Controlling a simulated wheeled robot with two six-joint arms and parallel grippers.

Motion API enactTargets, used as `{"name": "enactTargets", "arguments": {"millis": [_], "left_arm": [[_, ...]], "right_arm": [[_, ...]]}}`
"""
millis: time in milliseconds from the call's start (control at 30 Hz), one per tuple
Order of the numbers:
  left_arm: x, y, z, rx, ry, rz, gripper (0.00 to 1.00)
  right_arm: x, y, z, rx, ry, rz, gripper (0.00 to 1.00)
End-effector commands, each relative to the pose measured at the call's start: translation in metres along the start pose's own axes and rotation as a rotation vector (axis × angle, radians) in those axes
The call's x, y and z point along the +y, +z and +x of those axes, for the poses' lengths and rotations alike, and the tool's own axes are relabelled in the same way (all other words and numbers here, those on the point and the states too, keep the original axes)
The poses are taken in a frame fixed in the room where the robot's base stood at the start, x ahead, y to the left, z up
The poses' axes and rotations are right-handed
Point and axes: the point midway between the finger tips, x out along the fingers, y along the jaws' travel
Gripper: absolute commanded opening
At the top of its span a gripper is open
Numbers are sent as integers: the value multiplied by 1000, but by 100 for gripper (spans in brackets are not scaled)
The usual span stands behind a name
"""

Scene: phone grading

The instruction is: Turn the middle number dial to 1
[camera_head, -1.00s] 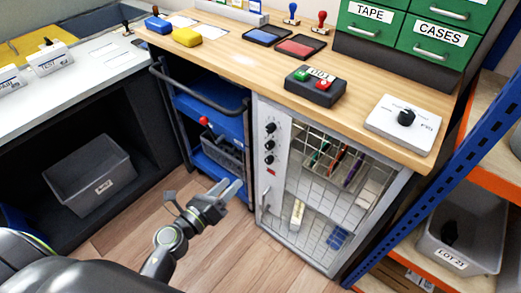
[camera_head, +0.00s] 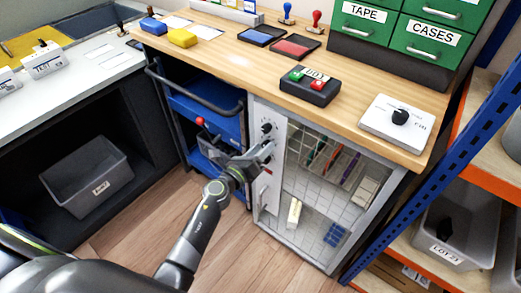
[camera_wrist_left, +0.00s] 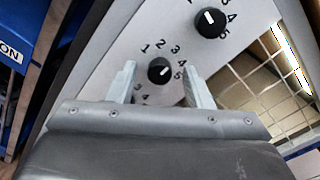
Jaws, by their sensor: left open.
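The cabinet's control strip carries a column of black number dials. In the left wrist view the middle number dial (camera_wrist_left: 159,69) sits between my open left fingers, with numbers 1 to 5 around it. Its white mark seems to point right, towards 4 or 5. The top dial (camera_wrist_left: 208,20) is up and right of it; it also shows in the head view (camera_head: 266,128). Part of the lower dial's scale shows below, its knob hidden by my gripper. My left gripper (camera_head: 268,150) is at the strip, its fingers on either side of the middle dial; contact cannot be told.
The mesh-front cabinet (camera_head: 322,185) holds several items behind its grid. A blue cart (camera_head: 215,125) stands just left of the strip. The wooden worktop (camera_head: 225,70) above holds a black button box (camera_head: 311,88) and a white dial box (camera_head: 397,122).

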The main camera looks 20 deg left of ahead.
Motion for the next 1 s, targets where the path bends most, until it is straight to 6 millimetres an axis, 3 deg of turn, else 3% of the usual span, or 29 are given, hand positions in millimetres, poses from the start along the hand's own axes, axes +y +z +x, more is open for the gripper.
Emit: {"name": "enactTargets", "arguments": {"millis": [267, 633, 1000], "left_arm": [[0, 0, 2, 0, 1, 0, 46], [0, 0, 1, 0, 1, 0, 1], [0, 1, 1, 3, 3, -68, 1]], "right_arm": [[0, -1, 0, 1, 0, 0, 0], [0, 0, 0, -1, 0, 1, 0], [0, 3, -6, -2, 0, 1, 0]]}}
